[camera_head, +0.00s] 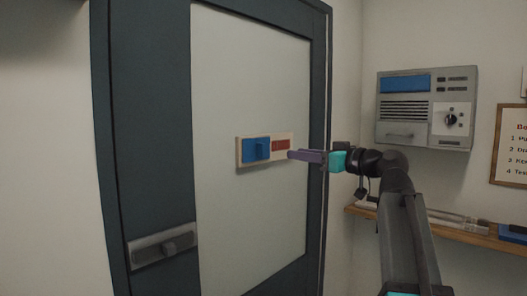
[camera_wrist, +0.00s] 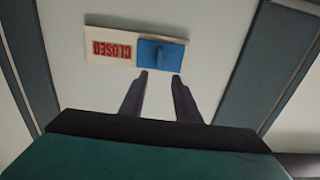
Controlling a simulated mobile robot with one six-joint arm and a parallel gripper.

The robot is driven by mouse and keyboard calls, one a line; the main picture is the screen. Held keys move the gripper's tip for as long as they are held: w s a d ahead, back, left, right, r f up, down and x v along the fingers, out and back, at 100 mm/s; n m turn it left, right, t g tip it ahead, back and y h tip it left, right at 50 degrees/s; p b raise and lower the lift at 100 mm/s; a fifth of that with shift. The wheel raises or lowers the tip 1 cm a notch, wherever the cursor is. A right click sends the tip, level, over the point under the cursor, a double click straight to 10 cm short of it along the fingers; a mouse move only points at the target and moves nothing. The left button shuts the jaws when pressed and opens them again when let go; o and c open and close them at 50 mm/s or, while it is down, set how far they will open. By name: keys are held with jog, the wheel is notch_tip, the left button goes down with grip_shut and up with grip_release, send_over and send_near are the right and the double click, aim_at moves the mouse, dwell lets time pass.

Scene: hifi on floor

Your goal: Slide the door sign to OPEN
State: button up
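The door sign is a pale wooden plate (camera_head: 238,153) on the door's light panel. A blue slider (camera_head: 250,150) with a raised knob covers its left part in the head view. A red label (camera_head: 281,144) shows on the right part. In the wrist view, the picture is turned over: the red word CLOSED (camera_wrist: 111,50) reads upside down, with the blue slider (camera_wrist: 146,53) to its right. My gripper (camera_head: 291,155) is near the sign's right end in the head view. In the wrist view its two fingers (camera_wrist: 160,76) are apart and empty, pointing toward the knob (camera_wrist: 162,54); contact is not clear.
The door's dark frame (camera_head: 150,120) surrounds the panel, with a grey latch (camera_head: 150,252) at lower left. A grey wall unit (camera_head: 425,108) with a dial hangs on the right wall. Below it is a wooden shelf (camera_head: 470,236). A framed notice (camera_head: 511,147) hangs at far right.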

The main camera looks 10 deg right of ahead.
aim_at(264, 149)
dwell(0.4)
jog(key=p+x, duration=0.4)
jog(key=x, duration=0.8)
jog(key=shift+w+a+r, duration=0.1)
jog(key=shift+w+a, duration=0.1)
jog(key=shift+w, duration=0.15)
jog(key=shift+w+a+p, duration=0.3)
jog(key=shift+w, duration=0.1)
jog(key=shift+c, duration=0.2)
grip_shut()
